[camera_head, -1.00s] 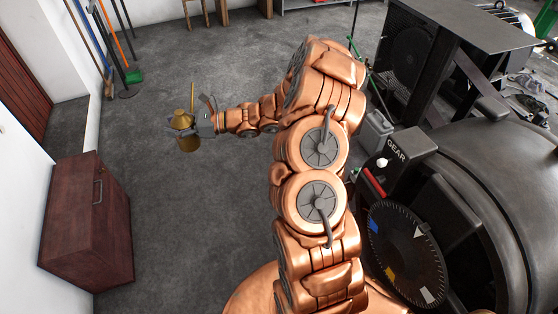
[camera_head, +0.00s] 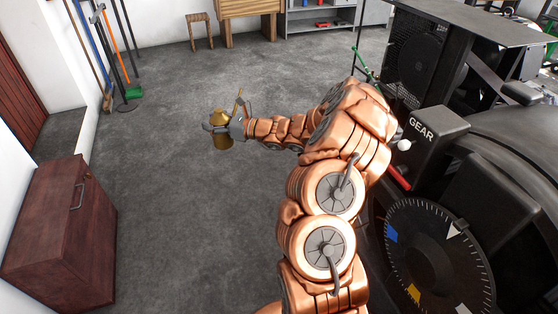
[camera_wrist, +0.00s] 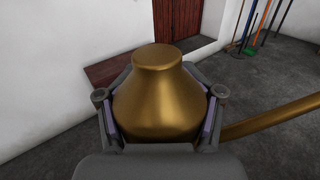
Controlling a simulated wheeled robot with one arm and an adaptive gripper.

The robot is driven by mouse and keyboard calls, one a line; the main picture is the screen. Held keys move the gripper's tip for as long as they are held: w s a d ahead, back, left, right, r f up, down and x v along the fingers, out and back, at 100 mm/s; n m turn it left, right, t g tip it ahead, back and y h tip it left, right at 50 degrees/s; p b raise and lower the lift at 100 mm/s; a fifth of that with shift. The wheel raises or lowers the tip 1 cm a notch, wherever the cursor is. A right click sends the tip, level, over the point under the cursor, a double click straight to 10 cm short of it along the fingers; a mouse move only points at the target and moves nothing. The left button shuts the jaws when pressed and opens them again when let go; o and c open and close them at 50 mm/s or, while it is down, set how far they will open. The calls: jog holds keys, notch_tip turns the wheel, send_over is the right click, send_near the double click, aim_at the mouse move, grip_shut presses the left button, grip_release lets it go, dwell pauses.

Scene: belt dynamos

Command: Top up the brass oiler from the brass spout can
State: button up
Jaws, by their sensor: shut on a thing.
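The brass spout can (camera_head: 223,140) is held in the air by my gripper (camera_head: 216,127) in the head view, left of the middle and above the grey floor. The can looks close to upright, with its spout pointing up. In the wrist view the can (camera_wrist: 160,95) fills the middle, and the pads of my gripper (camera_wrist: 160,112) press on both its sides. Its spout (camera_wrist: 275,119) runs off to the right there. I cannot make out the brass oiler in either view.
A dark red cabinet (camera_head: 62,235) stands at the left by the white wall. A dark machine with a GEAR box (camera_head: 432,133) and a dial (camera_head: 437,262) fills the right. Brooms (camera_head: 118,60) lean at the back left. A stool (camera_head: 200,32) stands at the back. The middle floor is clear.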

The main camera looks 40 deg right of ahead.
jog(key=s+d+f+m+t+h+b, duration=0.3)
jog(key=d+f+m+h+b, duration=0.3)
jog(key=d+f+b, duration=1.6)
jog(key=d+h+b, duration=0.2)
jog(key=h+b, duration=0.1)
jog(key=b, duration=0.1)
jog(key=shift+d+f+b, duration=0.3)
jog(key=shift+f, duration=0.05)
jog(key=shift+r+p, duration=0.2)
jog(key=shift+p, duration=0.7)
jog(key=f+m+p, duration=0.1)
jog(key=a+f+m+p, duration=0.1)
jog(key=m+p, duration=0.1)
jog(key=shift+w+f+m+t, duration=0.1)
jog(key=shift+f+m+t, duration=0.1)
jog(key=shift+m+t, duration=0.1)
jog(key=shift+r+p, duration=0.2)
jog(key=shift+p, duration=0.15)
jog(key=shift+r+m+p, duration=1)
jog(key=shift+r+p, duration=0.1)
jog(key=shift+p, duration=0.2)
dwell(1.9)
